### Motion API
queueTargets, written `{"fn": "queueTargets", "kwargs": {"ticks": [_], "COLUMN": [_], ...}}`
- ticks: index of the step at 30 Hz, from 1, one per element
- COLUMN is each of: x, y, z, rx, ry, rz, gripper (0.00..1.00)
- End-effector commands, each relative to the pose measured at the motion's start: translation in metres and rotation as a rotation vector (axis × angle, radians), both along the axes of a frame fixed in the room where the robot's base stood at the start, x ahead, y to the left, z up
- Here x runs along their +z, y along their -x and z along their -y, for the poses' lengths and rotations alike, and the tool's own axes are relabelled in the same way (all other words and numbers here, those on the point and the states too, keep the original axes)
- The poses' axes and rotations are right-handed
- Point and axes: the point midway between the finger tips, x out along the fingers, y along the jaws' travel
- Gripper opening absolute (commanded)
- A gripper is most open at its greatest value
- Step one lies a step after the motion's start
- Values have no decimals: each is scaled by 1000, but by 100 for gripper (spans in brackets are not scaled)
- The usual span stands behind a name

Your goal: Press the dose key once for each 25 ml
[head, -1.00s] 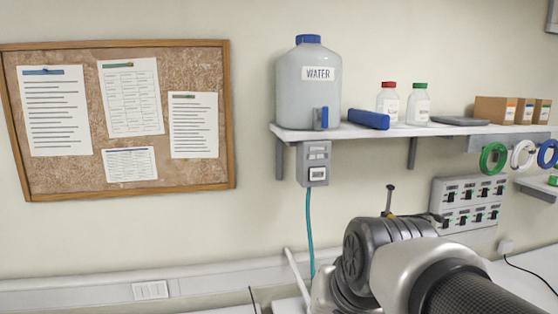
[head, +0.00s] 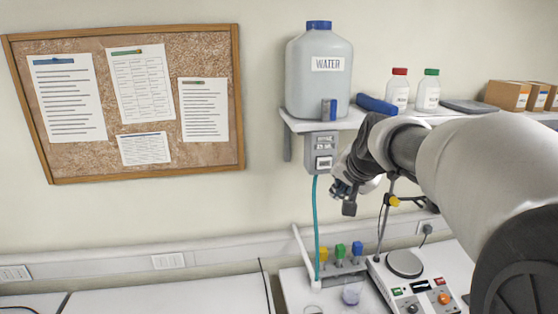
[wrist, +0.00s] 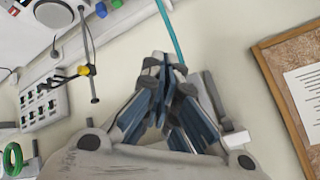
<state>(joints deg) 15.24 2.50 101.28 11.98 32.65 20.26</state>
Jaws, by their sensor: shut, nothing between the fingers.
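The grey dosing box (head: 321,152) hangs under the shelf, with a small label reading about 25 ml and a pale panel at its bottom, which may be the dose key. A teal tube (head: 316,225) runs down from it and also shows in the wrist view (wrist: 168,30). The water jug (head: 320,85) stands on the shelf above. My gripper (head: 348,203) is to the right of and below the box, apart from it in the picture. In the wrist view my gripper's fingers (wrist: 162,62) are together and empty. The box is not discernible there.
Yellow, green and blue taps or blocks (head: 340,252) stand behind. Bottles (head: 398,90) and boxes are on the shelf (head: 350,122). A cork board (head: 241,120) hangs at left.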

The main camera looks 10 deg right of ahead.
Motion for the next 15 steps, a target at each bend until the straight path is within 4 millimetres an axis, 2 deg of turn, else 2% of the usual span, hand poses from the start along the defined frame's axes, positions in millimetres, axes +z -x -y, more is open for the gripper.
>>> {"fn": "queueTargets", "kwargs": {"ticks": [8, 15], "x": [0, 2], "y": [-5, -33], "z": [0, -1], "rx": [2, 3], "ry": [1, 1], "rz": [-2, -5], "gripper": [0, 0]}}
